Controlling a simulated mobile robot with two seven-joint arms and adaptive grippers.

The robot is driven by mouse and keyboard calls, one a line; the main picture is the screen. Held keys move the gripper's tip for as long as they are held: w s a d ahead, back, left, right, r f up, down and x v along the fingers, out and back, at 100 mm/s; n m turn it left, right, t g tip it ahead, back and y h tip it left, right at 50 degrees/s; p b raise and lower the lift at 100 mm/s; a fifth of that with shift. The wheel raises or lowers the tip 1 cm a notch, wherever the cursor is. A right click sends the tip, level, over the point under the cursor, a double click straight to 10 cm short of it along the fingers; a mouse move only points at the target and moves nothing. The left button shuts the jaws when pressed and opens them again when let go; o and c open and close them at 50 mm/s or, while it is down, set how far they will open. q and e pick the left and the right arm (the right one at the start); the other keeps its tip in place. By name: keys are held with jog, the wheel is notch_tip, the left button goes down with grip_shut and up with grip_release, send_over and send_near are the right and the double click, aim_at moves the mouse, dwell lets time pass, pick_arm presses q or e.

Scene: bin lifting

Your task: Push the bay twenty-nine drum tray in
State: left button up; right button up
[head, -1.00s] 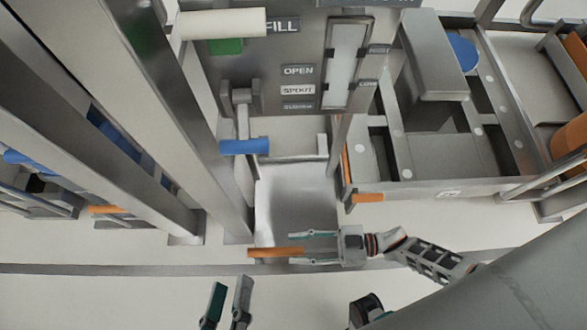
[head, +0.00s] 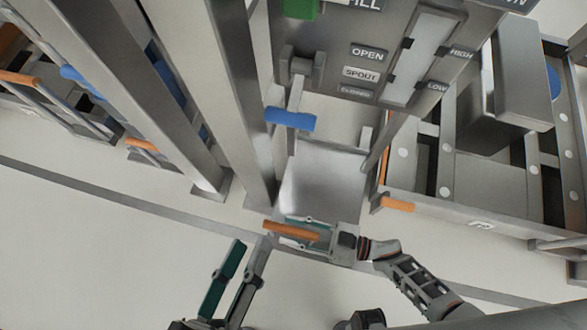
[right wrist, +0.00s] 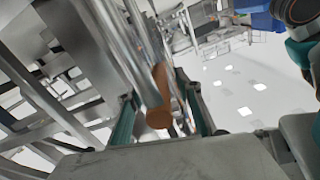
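A pale metal tray (head: 322,180) sits low under the spout panel, with an orange bar handle (head: 291,231) at its front edge. I can read no bay number on it. My right gripper (head: 308,233) is at this handle from the right, its fingers on either side of it. In the right wrist view the orange handle (right wrist: 160,98) lies between the two teal-padded fingers (right wrist: 158,115), which stand apart with gaps beside it. My left gripper (head: 254,246) is open and empty, low in the head view, left of and nearer than the handle.
The panel (head: 395,60) above the tray has OPEN, SPOUT and CLOSED labels and a blue-handled lever (head: 290,118). Grey posts (head: 215,90) stand left of the tray. A frame with another orange handle (head: 398,204) stands right. The floor in front is clear.

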grip_shut()
jog(key=w, duration=0.1)
jog(key=w+d, duration=0.1)
jog(key=w, duration=0.2)
jog(key=shift+w+d, duration=0.2)
jog(key=shift+d, duration=0.05)
grip_release()
jog(key=v, duration=1.2)
